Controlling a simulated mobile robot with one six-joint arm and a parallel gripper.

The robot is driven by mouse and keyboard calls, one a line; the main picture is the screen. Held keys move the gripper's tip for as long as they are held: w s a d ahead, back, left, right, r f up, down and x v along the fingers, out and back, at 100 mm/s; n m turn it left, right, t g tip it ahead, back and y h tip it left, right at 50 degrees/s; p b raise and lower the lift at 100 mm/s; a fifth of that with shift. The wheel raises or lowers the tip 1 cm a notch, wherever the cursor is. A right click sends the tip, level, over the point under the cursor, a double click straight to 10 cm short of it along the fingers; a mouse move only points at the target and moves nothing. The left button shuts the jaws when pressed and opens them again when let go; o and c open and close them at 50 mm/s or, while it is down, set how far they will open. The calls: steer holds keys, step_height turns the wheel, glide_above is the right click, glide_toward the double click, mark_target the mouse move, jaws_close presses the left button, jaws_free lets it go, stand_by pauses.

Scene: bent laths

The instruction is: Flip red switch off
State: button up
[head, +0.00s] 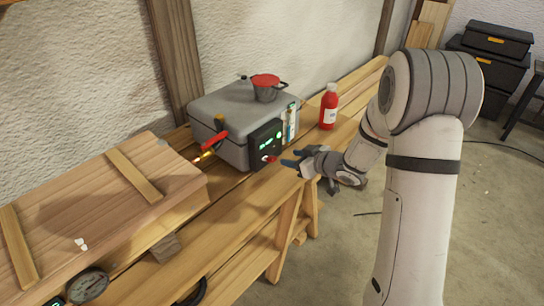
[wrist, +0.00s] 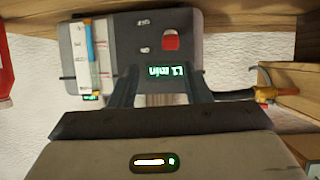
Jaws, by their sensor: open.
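The red switch (head: 269,158) sits low on the dark front panel (head: 265,143) of a grey box (head: 225,115) on the wooden bench. In the wrist view the red switch (wrist: 171,40) shows upside down beyond a lit green display (wrist: 166,71). My gripper (head: 290,158) is open and empty, just right of the panel in the head view. In the wrist view its two fingers (wrist: 165,76) stand apart on either side of the display, short of the switch. I see no contact with the switch. Whether it is on or off I cannot tell.
A red bottle (head: 328,107) stands to the right. A wooden crate (head: 120,190) is at the left.

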mark_target(274, 157)
steer(key=shift+g+y, duration=0.3)
steer(key=shift+y, duration=0.1)
steer(key=x, duration=0.8)
steer(key=shift+s+a+f, duration=0.2)
steer(key=shift+a+f, duration=0.1)
steer(key=shift+a, duration=0.15)
